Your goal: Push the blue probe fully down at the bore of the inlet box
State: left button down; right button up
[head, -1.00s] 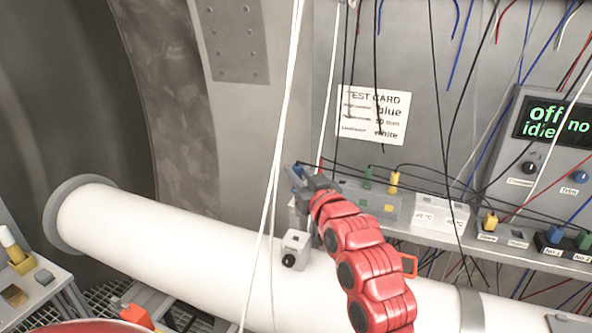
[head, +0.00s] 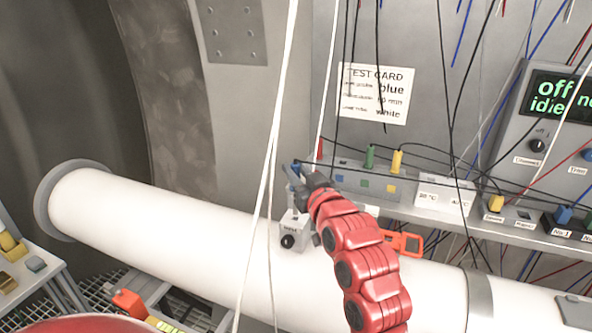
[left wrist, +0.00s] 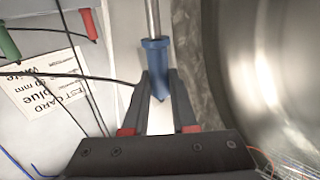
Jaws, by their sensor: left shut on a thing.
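The blue probe (head: 297,170) is held upright over the white pipe. In the left wrist view its blue body (left wrist: 156,62) sits between my fingers, with its metal shaft (left wrist: 152,18) running away from them. My left gripper (head: 302,186) is shut on the probe; the fingertips also show in the left wrist view (left wrist: 158,84). The grey inlet box (head: 293,229), with a black round knob on its front, sits on the pipe just below the gripper. Its bore and the probe's tip are hidden, so I cannot tell whether the shaft is in it. My right gripper is not in view.
The white pipe (head: 180,215) runs across below. White cables (head: 270,150) hang in front. The test card (head: 375,93) is on the wall. An orange frame (head: 408,243) shows beside my arm.

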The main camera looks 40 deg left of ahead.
aim_at(296, 215)
pick_arm(q)
jog(key=shift+b, duration=0.85)
dwell(1.5)
jog(key=shift+f+b, duration=3.25)
jog(key=shift+f, duration=0.55)
jog(key=c, duration=0.6)
grip_release()
jog(key=shift+c, duration=0.2)
jog(key=b+v, duration=0.4)
jog(key=v, duration=1.3)
jog(key=shift+d+b, duration=0.15)
jog(key=shift+b, duration=0.2)
